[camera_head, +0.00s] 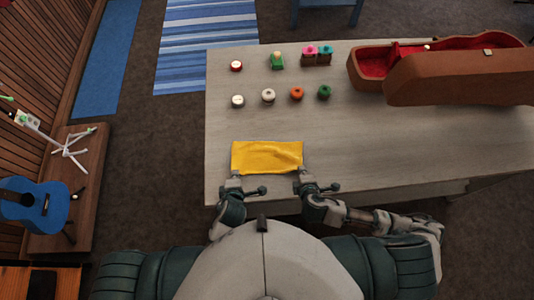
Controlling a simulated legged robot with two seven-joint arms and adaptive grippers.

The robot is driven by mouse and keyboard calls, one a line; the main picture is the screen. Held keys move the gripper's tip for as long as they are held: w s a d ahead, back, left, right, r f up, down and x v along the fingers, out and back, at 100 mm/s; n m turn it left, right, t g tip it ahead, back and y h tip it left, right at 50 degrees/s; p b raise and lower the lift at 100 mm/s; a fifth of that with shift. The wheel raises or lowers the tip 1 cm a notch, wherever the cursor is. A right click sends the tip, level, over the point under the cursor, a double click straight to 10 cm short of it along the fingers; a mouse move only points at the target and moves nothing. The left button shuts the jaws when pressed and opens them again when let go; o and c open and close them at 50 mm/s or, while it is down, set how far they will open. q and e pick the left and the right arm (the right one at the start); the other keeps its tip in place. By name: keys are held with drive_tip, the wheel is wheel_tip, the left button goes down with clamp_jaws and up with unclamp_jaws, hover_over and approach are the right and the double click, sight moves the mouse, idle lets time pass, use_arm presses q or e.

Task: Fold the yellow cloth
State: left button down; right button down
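The yellow cloth (267,156) lies spread as a wide rectangle near the front left of the pale wooden table (400,140), with faint creases on its surface. My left gripper (236,175) is at the cloth's front left corner. My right gripper (300,173) is at its front right corner. Both gripper tips appear to touch or overlap the cloth's near edge. The fingertips are too small to tell whether they are open or shut on it.
Several small round items, including a red one (236,66) and an orange one (297,93), stand behind the cloth. An open brown instrument case (455,78) with red lining lies at the back right. The table is clear right of the cloth. A blue ukulele (35,206) stands off the table at left.

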use_arm(q)
drive_tip(key=shift+s+f+t, duration=0.3)
drive_tip(key=shift+s+f, duration=0.15)
use_arm(e)
drive_tip(key=shift+s+f+t, duration=0.3)
drive_tip(key=shift+s+f, duration=0.1)
use_arm(q)
drive_tip(key=c, duration=1)
unclamp_jaws()
drive_tip(key=shift+c, duration=0.2)
use_arm(e)
drive_tip(key=c, duration=1)
unclamp_jaws()
drive_tip(key=shift+c, duration=0.2)
use_arm(q)
drive_tip(key=shift+r, duration=0.1)
use_arm(e)
drive_tip(key=shift+r, duration=0.1)
